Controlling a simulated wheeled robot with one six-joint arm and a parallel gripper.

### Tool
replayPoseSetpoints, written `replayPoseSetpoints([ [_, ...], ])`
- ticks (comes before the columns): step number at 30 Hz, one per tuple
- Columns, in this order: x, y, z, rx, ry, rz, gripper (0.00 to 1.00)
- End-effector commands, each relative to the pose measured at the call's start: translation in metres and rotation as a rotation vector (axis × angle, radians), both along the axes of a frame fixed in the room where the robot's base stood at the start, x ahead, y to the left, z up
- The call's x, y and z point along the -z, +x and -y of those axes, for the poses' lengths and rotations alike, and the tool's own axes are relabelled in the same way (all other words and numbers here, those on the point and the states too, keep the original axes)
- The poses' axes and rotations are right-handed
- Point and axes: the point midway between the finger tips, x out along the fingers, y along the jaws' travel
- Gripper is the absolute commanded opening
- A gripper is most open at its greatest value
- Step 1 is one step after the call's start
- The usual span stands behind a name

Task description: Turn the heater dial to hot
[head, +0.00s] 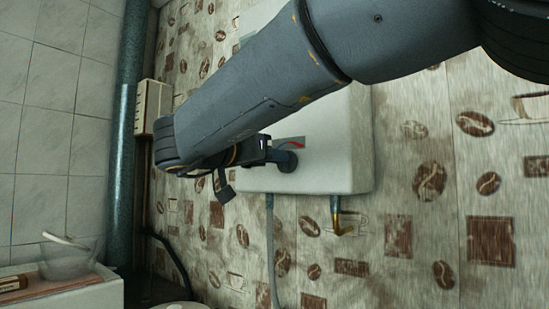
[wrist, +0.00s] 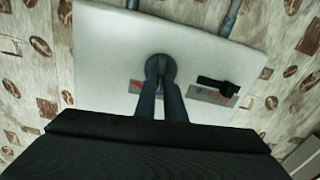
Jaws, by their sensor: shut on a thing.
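The white heater (head: 345,150) hangs on the patterned wall in the head view, partly behind my arm. It fills the upper middle of the wrist view (wrist: 110,50). Its dark round dial (head: 288,163) is on the lower front, by a label with a red arc. In the wrist view the dial (wrist: 160,64) sits at the tips of my gripper (wrist: 161,78). The two fingers are closed in on the dial, and their tips cover part of it. The label behind the fingers is partly hidden, so the dial's setting cannot be read.
A dark vertical pipe (head: 122,150) stands at left.

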Motion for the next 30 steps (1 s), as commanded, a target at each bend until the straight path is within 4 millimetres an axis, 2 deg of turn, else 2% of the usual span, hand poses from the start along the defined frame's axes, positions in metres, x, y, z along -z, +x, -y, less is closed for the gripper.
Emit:
replayPoseSetpoints([
  [11, -0.0001, -0.0007, 0.0006, 0.0, 0.093, 0.073, 0.0],
  [30, 0.0032, -0.0029, 0.0043, 0.0, 0.551, 0.431, 0.0],
])
